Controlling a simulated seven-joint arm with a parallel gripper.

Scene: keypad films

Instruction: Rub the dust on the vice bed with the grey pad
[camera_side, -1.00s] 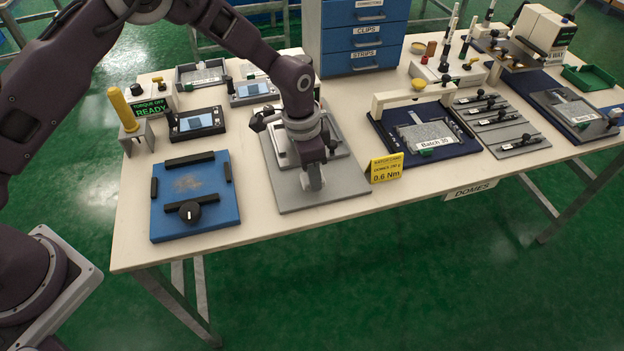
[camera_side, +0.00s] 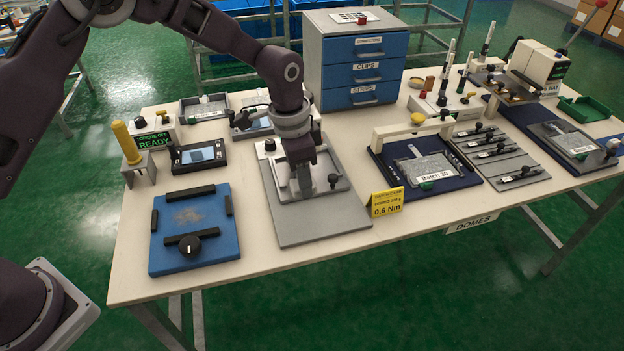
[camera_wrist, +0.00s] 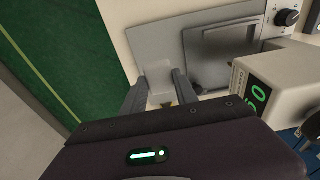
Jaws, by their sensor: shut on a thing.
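The vice bed (camera_side: 217,240) is a blue plate at the table's front left, with black jaw bars and a black knob. A brown dust patch (camera_side: 187,215) lies between its jaws. My gripper (camera_side: 304,190) is right of the vice bed, over a grey plate with a fixture. In the wrist view, my gripper (camera_wrist: 160,95) has its two fingers on either side of a pale grey block, which looks like the grey pad (camera_wrist: 158,77). The fingers partly hide the pad in the side view. I cannot tell whether it touches the fixture.
The grey plate (camera_side: 310,230) has a raised fixture with knobs. A yellow sign (camera_side: 386,202) stands at its right front corner. A yellow-handled post (camera_side: 127,145) and a black screen device (camera_side: 198,155) stand behind the vice bed. A blue drawer cabinet (camera_side: 365,75) stands at the back.

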